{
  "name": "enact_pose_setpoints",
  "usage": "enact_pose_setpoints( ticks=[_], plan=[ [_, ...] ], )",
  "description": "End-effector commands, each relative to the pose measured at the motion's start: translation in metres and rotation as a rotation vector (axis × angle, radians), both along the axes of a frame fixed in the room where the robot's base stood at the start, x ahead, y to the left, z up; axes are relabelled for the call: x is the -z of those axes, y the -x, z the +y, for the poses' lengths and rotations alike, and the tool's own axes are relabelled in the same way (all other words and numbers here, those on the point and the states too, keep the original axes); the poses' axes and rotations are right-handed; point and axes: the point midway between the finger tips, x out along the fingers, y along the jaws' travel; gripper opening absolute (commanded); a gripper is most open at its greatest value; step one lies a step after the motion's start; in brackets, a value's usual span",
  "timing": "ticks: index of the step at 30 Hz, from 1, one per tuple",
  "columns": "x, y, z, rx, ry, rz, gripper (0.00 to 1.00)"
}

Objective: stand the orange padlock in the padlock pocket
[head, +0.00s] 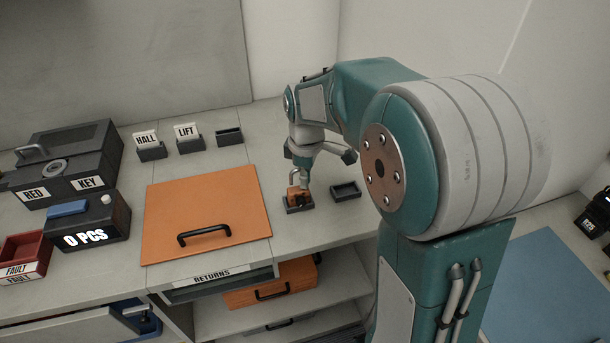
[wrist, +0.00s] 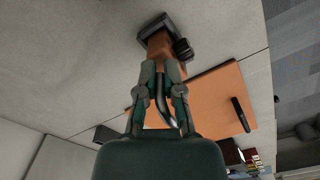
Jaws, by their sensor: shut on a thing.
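The orange padlock (head: 296,192) is upright at a small dark pocket (head: 299,209) on the counter. In the wrist view the padlock (wrist: 160,45) has its lower end at the dark pocket (wrist: 153,24); I cannot tell whether it rests on the pocket's floor. A black part shows on the padlock's side. My gripper (head: 303,181) is above the padlock, pointing down, shut on its upper part. In the wrist view the fingers (wrist: 163,80) close around the padlock's top, and a grey curved bar shows between them.
A second dark tray (head: 346,190), empty, is just right of the padlock. An orange panel with a black handle (head: 206,212) lies to the left. HALL (head: 149,146) and LIFT (head: 188,139) holders and another empty tray (head: 229,136) stand behind. A RED KEY box (head: 68,165) is far left.

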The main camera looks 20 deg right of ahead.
Motion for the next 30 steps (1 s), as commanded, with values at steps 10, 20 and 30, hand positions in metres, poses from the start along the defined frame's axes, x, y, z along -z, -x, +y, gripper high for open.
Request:
enact_pose_setpoints(
  ticks=[10,20,30],
  plan=[
    [0.002,0.0,0.0,0.0,0.001,-0.001,0.5],
    [-0.007,-0.001,0.0,0.0,0.0,-0.002,0.5],
    [-0.075,-0.002,0.0,0.0,0.0,-0.004,0.5]
  ],
)
